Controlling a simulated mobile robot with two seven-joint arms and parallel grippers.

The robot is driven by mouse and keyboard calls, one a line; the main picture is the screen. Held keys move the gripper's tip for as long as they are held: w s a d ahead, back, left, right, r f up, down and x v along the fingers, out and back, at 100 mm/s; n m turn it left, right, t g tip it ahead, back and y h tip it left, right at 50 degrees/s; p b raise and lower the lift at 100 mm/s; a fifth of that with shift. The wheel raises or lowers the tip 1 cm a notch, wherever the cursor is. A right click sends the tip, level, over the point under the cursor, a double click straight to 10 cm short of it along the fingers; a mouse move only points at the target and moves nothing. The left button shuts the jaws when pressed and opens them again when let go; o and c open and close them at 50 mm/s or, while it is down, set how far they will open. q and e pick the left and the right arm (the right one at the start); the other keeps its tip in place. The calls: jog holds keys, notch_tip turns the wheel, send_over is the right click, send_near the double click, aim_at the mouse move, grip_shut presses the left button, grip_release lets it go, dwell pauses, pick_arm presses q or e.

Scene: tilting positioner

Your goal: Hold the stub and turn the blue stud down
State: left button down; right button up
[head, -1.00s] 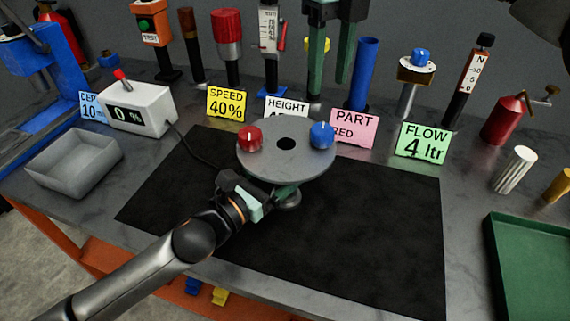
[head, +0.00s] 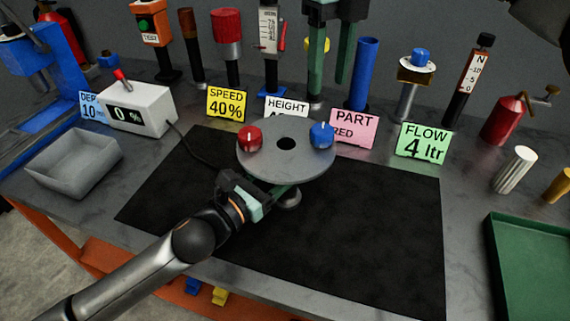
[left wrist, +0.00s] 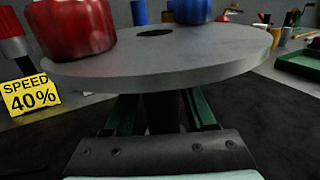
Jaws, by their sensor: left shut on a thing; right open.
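A round grey plate (head: 285,165) with a dark centre hole carries a red stud (head: 249,138) on its left and a blue stud (head: 322,135) on its right. The blue stud also shows behind the plate's rim in the left wrist view (left wrist: 190,11). My left gripper (head: 280,192) reaches under the plate's front edge. In the left wrist view its green fingers are on both sides of a dark stub (left wrist: 163,112) below the plate, shut on it.
Pink PART (head: 354,128), yellow SPEED (head: 227,104) and green FLOW (head: 423,144) cards stand around the plate's back. A grey tray (head: 73,163) is left, a green tray (head: 535,260) right. The black mat (head: 370,240) is clear in front.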

aim_at(322, 129)
jog(key=o, duration=0.3)
jog(key=shift+o, duration=0.7)
jog(key=shift+r+n, duration=0.1)
jog(key=shift+n, duration=0.5)
jog(key=shift+o, duration=0.4)
jog(key=n, duration=0.4)
jog(key=shift+r+n, duration=0.25)
jog(key=shift+n, duration=0.15)
notch_tip(322, 129, down, 10)
jog(key=n, duration=1.5)
jog(key=shift+f+n, duration=0.2)
jog(key=shift+n, duration=0.1)
jog(key=shift+c, duration=0.4)
grip_shut()
